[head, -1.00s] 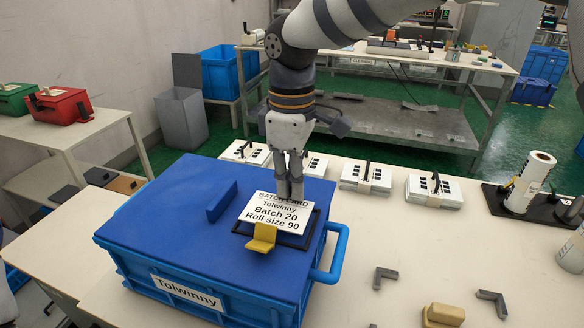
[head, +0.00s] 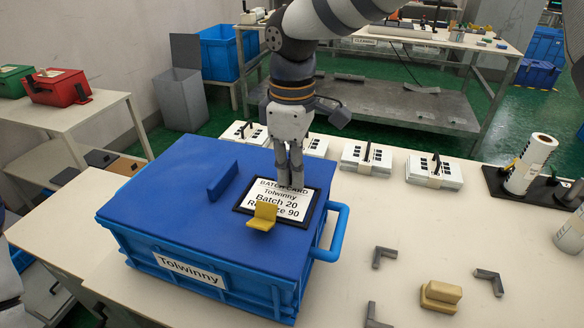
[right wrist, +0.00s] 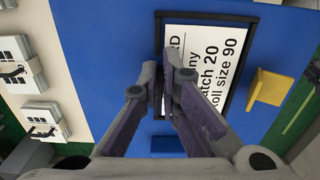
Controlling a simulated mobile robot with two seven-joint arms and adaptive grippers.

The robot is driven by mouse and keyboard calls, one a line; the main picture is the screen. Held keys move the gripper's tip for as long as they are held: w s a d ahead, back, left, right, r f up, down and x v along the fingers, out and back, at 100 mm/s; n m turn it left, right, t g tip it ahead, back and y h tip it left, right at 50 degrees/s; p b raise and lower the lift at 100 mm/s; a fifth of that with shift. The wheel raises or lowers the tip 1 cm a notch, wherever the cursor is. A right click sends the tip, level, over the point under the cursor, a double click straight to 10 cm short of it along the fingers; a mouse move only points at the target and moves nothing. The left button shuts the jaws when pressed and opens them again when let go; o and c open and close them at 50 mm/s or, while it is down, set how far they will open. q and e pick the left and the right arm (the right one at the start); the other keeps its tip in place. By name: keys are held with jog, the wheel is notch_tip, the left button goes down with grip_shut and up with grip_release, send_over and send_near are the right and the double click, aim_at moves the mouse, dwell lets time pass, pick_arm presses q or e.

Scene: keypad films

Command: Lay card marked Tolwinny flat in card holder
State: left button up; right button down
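The white card marked Tolwinny (head: 278,212) lies face up inside the black frame of the card holder (head: 241,196) on the blue lid, and looks flat. It reads Batch 20 and Roll size 90; part of its text is hidden by the yellow clip. The card (right wrist: 208,60) and holder frame (right wrist: 229,119) also show in the right wrist view. My right gripper (head: 290,180) points down at the card's far edge. Its fingertips (right wrist: 164,84) are close together there and appear shut on the card; the contact is partly hidden. My left gripper is out of view.
The yellow clip (head: 263,216) stands at the holder's near edge. The blue crate (head: 240,283) carries a Tolwinny label (head: 190,270), a raised blue bar (head: 223,181) on its lid and a side handle (head: 339,235). Grey brackets (head: 384,256) and a tan block (head: 440,296) lie right.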

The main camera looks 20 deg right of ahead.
jog(key=shift+f, duration=0.15)
jog(key=c, duration=1.7)
grip_release()
notch_tip(320, 180, up, 12)
